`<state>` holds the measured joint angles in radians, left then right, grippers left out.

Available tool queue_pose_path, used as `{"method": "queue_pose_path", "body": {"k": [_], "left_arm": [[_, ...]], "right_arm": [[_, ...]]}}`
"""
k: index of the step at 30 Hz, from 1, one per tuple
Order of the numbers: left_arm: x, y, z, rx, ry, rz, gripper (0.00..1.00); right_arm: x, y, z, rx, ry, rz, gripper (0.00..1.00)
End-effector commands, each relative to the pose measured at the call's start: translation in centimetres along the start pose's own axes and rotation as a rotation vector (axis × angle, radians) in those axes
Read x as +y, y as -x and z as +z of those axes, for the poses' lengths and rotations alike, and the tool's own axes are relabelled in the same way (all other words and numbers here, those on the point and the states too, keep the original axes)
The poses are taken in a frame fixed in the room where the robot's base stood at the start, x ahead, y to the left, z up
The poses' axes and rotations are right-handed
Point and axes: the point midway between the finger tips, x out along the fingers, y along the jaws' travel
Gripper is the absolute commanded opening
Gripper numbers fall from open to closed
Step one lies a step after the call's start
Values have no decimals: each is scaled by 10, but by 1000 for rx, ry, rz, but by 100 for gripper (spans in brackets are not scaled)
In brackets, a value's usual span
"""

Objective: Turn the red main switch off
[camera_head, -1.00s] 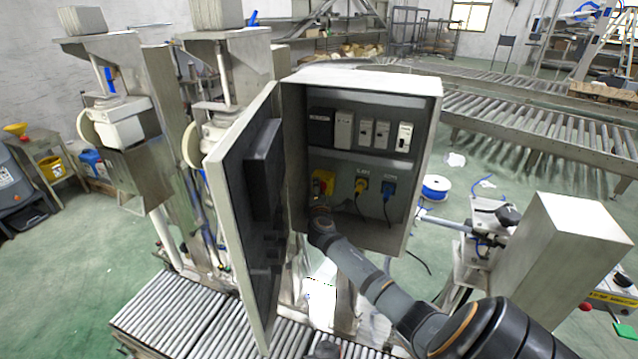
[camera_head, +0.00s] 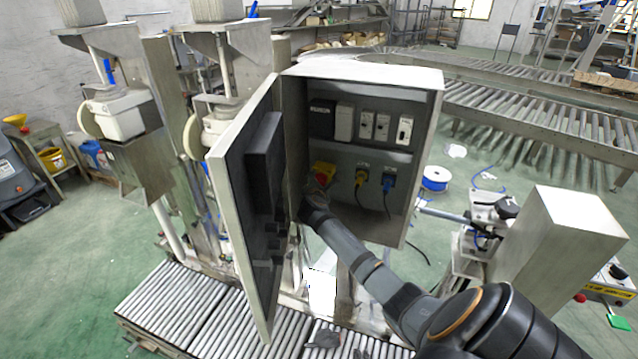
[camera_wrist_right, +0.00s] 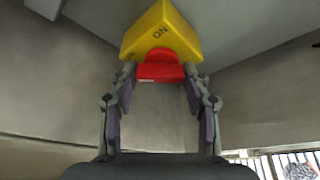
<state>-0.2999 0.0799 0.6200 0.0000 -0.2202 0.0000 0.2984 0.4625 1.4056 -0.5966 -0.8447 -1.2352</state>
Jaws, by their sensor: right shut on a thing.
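The red main switch (camera_wrist_right: 160,68) is a red handle on a yellow box (camera_wrist_right: 162,28) marked ON in the right wrist view. In the head view the yellow box (camera_head: 325,169) sits at the lower left inside the open grey cabinet (camera_head: 372,76). My right gripper (camera_wrist_right: 160,80) is shut on the red handle, one finger on each side. In the head view my right arm reaches into the cabinet from the lower right, and its gripper (camera_head: 318,190) partly hides the switch. The handle's exact angle is hard to tell. My left gripper is not clearly seen.
The cabinet door (camera_head: 240,215) stands open on the left, close to my right gripper. A yellow plug (camera_head: 361,175) and a blue plug (camera_head: 389,179) with hanging cables are right of the switch. Breakers (camera_head: 381,126) line the shelf above. A roller conveyor (camera_head: 170,310) lies below.

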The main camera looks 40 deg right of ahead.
Motion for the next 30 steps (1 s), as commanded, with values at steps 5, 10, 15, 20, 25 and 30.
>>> {"method": "queue_pose_path", "body": {"k": [5,10,15,20,25,30], "left_arm": [[0,0,0,0,0,0,40],[0,0,0,0,0,0,40],[0,0,0,0,0,0,40],[0,0,0,0,0,0,40],[0,0,1,0,0,0,40],[-1,0,1,-1,0,-1,40]], "right_arm": [[-2,0,-1,1,6,-5,16],[-2,0,-1,1,6,-5,16],[-1,0,-1,1,5,-4,64],[-1,0,0,0,4,-3,71],[0,0,0,0,4,-2,71],[0,16,-1,1,4,-1,71]]}}
